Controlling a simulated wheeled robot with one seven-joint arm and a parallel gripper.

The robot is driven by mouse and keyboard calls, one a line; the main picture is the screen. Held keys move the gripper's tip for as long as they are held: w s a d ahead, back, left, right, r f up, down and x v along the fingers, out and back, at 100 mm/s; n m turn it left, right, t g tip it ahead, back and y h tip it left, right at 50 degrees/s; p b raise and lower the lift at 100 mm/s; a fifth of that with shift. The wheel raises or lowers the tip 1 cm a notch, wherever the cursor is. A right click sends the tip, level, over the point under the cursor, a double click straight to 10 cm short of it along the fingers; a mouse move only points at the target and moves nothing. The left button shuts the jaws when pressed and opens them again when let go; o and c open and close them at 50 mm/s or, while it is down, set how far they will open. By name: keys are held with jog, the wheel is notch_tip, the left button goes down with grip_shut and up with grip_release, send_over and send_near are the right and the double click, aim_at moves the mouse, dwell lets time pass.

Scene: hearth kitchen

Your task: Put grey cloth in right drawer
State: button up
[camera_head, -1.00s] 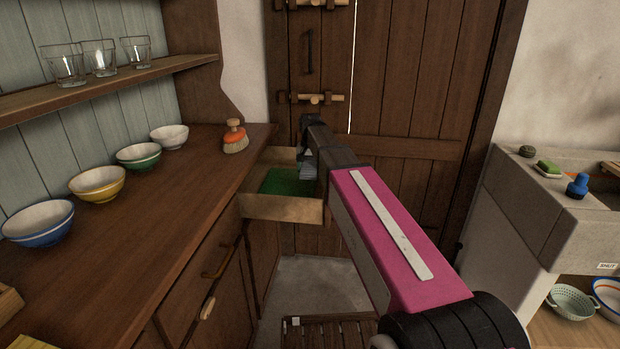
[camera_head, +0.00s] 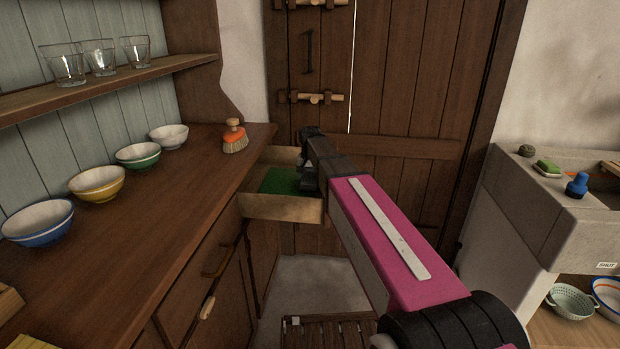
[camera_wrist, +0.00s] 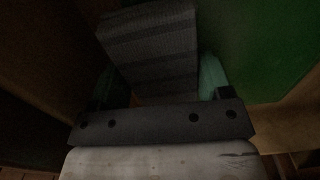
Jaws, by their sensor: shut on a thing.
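The grey cloth (camera_wrist: 152,45) is a folded, striped block between the teal fingers of my gripper (camera_wrist: 158,80) in the wrist view. My gripper is shut on it. In the head view my gripper (camera_head: 309,187) is down at the open right drawer (camera_head: 282,207), at its right side. The cloth is hidden there behind my gripper and arm. The drawer is pulled out from the far end of the counter. A green thing (camera_head: 280,180) lies flat in the drawer and shows at the right in the wrist view (camera_wrist: 265,50). I cannot tell whether the cloth touches the drawer bottom.
A scrubbing brush (camera_head: 235,137) stands on the wooden counter (camera_head: 170,200) just left of the drawer. Several bowls line the counter's back. A plank door (camera_head: 410,100) stands behind the drawer.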

aim_at(310, 177)
jog(key=shift+f, duration=0.2)
jog(key=o, duration=0.8)
notch_tip(310, 177, up, 13)
jog(key=shift+r, duration=0.15)
